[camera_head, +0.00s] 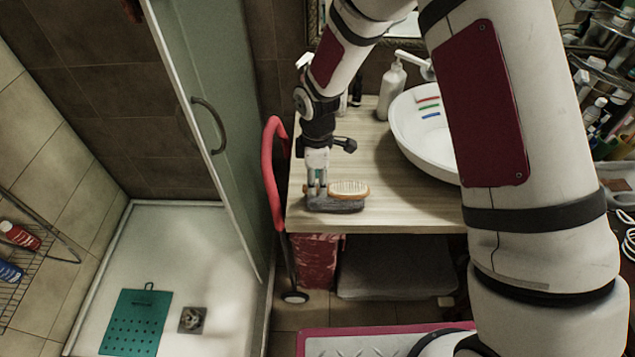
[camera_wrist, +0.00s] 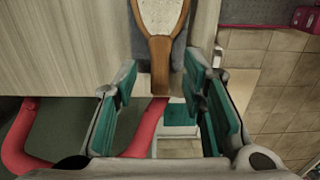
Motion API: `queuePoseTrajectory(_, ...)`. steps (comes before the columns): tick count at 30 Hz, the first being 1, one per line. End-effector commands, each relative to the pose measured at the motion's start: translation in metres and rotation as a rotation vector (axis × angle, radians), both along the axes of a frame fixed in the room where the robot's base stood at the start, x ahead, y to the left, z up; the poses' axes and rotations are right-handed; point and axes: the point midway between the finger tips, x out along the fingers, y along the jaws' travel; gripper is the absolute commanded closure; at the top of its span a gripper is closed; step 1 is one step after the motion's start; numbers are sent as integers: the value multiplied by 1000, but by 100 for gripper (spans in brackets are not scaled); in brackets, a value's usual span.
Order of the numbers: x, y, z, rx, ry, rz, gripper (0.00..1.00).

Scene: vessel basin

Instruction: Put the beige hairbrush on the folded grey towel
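The beige hairbrush (camera_head: 350,188) lies bristles up on the folded grey towel (camera_head: 340,206) near the counter's front edge. In the wrist view the hairbrush (camera_wrist: 161,18) shows its bristle pad and brown handle, with the handle end toward me. The grey towel (camera_wrist: 180,52) shows under and beside the handle. My gripper (camera_head: 316,188) is at the handle end, at the left of the brush. In the wrist view my gripper (camera_wrist: 162,76) is open, with a gap between each teal-padded finger and the handle.
A white basin (camera_head: 425,130) and a soap dispenser (camera_head: 391,92) stand behind on the wooden counter (camera_head: 400,205). A red curved rail (camera_head: 268,170) is close at the left, beside the glass shower door (camera_head: 210,100). The counter right of the towel is clear.

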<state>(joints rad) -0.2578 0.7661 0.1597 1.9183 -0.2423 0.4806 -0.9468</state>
Motion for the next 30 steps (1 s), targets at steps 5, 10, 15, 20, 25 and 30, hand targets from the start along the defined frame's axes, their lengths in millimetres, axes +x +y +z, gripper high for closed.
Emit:
queuePoseTrajectory(5, 3, 0, 36, 2, -4, -2, 62)
queuePoseTrajectory(10, 3, -1, 69, 1, -5, -1, 62)
queuePoseTrajectory(15, 2, 0, 93, 1, -3, -1, 62)
queuePoseTrajectory(20, 1, 0, 103, -1, 0, -1, 62)
queuePoseTrajectory(25, 0, -1, 105, -1, -1, -2, 62)
queuePoseTrajectory(30, -2, -14, 129, -4, -33, -75, 62)
